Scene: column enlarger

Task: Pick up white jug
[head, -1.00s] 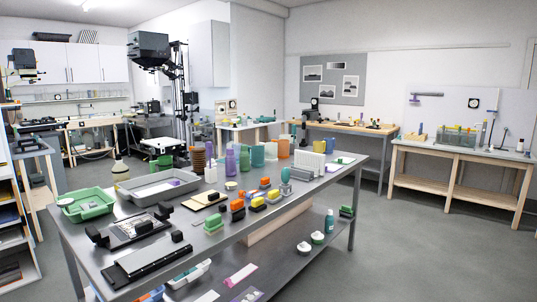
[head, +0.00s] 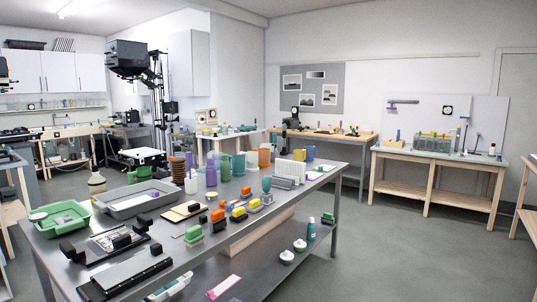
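A small white vessel (head: 191,183), which looks like the white jug, stands upright on the grey metal table (head: 230,226). It is between a brown ribbed bottle (head: 177,168) and a purple bottle (head: 211,172). It is small in the head view, so I cannot make out its handle or spout. Neither of my grippers is in view.
Grey tray (head: 128,205) and green tray (head: 60,222) lie left of the jug. Colored blocks (head: 239,214) and a white rack (head: 292,173) are to its right. The floor (head: 400,250) at right is clear.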

